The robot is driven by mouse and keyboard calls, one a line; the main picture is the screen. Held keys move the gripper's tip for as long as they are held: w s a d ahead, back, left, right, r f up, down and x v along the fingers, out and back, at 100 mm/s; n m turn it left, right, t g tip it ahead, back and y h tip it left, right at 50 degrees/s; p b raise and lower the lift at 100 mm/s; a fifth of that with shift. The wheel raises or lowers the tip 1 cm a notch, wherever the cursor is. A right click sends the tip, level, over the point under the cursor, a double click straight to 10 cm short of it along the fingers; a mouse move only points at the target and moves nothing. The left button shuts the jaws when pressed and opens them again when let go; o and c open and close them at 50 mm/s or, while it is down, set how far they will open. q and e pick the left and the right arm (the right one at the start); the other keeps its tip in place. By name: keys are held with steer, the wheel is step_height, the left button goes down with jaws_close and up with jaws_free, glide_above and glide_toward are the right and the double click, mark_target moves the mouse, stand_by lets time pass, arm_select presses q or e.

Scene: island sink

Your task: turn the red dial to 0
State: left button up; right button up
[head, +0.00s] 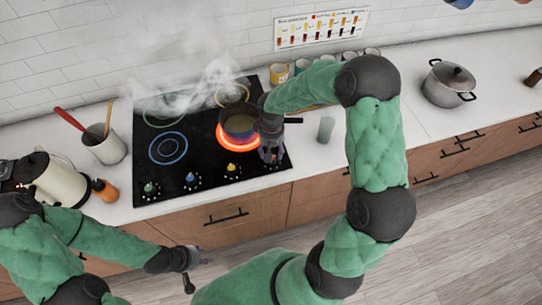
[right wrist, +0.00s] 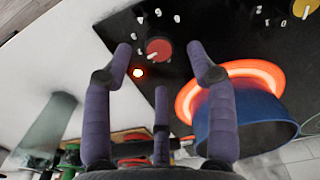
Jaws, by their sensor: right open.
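The red dial (right wrist: 158,49) is on the black cooktop in the right wrist view, its pale pointer mark toward the lower left. White digits lie near it, too blurred to read surely. In the head view my right gripper (head: 271,152) is over the cooktop's front right corner and hides the dial. My left gripper (head: 197,272) is open and empty, low in front of the cabinets.
A pot (head: 238,120) sits on a glowing red burner (head: 226,144), close beside my right gripper. Smoke rises at the back of the cooktop. Green, blue and yellow dials (head: 231,168) line the front edge. A glass (head: 326,129) stands right of the cooktop.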

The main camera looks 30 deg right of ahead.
steer(key=shift+f, duration=2.15)
steer(key=c, duration=1.1)
